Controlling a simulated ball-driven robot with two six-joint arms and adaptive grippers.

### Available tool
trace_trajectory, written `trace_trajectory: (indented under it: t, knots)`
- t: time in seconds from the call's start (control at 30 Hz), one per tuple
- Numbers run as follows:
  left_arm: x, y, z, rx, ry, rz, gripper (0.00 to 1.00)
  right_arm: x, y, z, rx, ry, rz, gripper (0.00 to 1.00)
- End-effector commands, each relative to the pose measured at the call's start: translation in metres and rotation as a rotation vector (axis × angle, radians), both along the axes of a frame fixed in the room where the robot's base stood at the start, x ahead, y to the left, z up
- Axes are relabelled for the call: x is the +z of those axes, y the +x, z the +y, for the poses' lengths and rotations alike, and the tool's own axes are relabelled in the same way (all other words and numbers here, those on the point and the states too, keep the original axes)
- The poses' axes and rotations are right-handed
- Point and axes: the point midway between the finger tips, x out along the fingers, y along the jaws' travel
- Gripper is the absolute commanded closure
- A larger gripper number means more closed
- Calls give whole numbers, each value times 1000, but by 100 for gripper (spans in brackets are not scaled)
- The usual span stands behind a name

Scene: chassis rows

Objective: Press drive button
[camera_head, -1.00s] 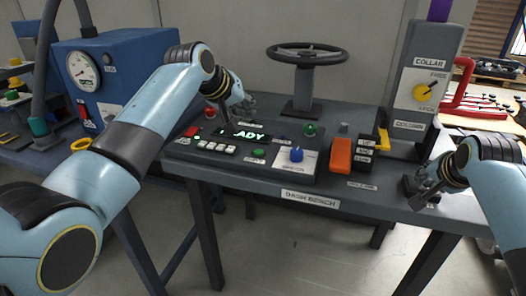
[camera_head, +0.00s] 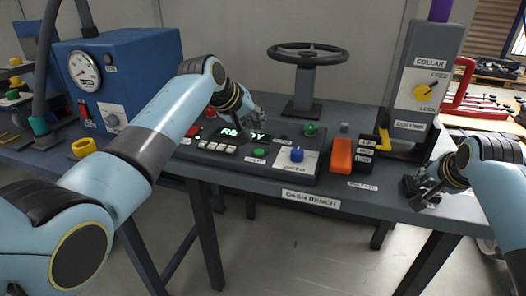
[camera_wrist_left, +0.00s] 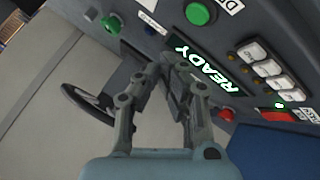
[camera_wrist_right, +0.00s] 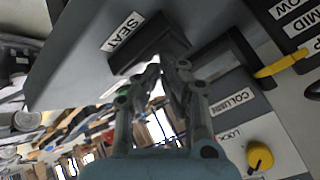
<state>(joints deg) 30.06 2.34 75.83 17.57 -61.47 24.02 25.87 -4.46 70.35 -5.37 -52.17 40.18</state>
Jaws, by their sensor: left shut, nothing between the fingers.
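A flat green button (camera_head: 259,152) sits on the dash panel's front part. It also shows in the left wrist view (camera_wrist_left: 200,12), beside a label (camera_wrist_left: 231,5) that starts with D and is cut off. The lit READY display (camera_head: 243,134) lies behind the row of white keys (camera_head: 218,147). My left gripper (camera_head: 256,114) is shut and empty, above the back of the panel and apart from the green button. It also shows in the left wrist view (camera_wrist_left: 168,62). My right gripper (camera_head: 422,190) looks shut and empty at the bench's right end.
A steering wheel (camera_head: 307,54) rises behind. The column box (camera_head: 418,85) with a yellow knob (camera_head: 425,91) stands at right.

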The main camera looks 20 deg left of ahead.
Motion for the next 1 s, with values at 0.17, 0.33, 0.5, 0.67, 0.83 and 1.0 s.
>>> trace_trajectory:
  t: [0.17, 0.33, 0.5, 0.67, 0.83, 1.0]
  knots:
    - [-23, 0, 0, -1, 1, 1, 100, -3, -1, 0, 1, 1, 6, 100]
    - [-37, 0, 0, -1, 0, 1, 100, -2, -2, 0, 1, 1, 6, 100]
    - [-41, 0, 0, -1, 0, -2, 100, -2, -2, 0, 1, 1, 6, 100]
    - [-42, 0, 0, 0, 1, -1, 100, -2, -1, 0, 1, 1, 6, 100]
    - [-41, 0, 0, 0, 1, -1, 100, -2, -1, 0, 1, 1, 6, 100]
    - [-41, 0, 0, 0, 1, -1, 100, -2, -1, 0, 1, 1, 6, 100]
